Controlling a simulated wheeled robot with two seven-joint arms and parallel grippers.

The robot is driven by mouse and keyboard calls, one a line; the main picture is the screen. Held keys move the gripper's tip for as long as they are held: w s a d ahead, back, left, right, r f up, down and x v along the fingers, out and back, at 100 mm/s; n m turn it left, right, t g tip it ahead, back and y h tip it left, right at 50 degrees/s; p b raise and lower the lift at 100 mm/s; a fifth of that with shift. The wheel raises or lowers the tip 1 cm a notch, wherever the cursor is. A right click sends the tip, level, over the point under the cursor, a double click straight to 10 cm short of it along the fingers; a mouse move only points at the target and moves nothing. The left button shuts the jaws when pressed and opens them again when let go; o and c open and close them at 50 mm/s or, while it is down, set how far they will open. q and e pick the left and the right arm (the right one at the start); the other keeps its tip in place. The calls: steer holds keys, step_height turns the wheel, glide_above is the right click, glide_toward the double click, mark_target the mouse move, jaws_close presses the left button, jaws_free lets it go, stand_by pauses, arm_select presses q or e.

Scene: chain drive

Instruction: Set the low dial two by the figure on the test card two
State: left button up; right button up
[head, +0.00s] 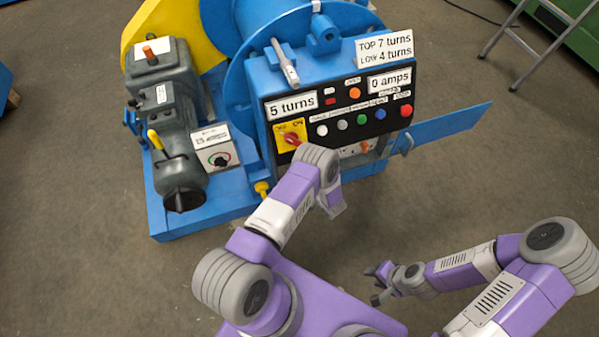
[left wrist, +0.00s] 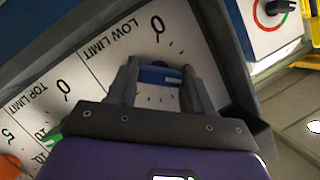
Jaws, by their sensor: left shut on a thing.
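The test card (head: 385,48) on top of the blue machine reads "TOP 7 turns, LOW 4 turns". In the left wrist view, upside down, a white plate (left wrist: 112,38) carries a "LOW LIMIT" scale with a blue knob (left wrist: 160,74). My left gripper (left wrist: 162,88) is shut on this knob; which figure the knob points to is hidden. A green knob (left wrist: 52,138) shows partly by the "TOP LIMIT" scale. In the head view my left wrist covers the low dial and the left gripper's fingertips. My right gripper (head: 375,284) is open and empty, low over the floor.
The control panel (head: 330,107) shows "5 turns" and "0 amps", with several coloured buttons and a red switch on yellow. A blue door (head: 440,128) stands open at the right.

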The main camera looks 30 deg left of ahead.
arm_select(q)
steer(key=o, duration=1)
steer(key=shift+o, duration=0.2)
steer(key=p+v, duration=0.2)
steer(key=v, duration=0.5)
steer(key=shift+d, duration=0.3)
steer(key=shift+s+r, duration=0.1)
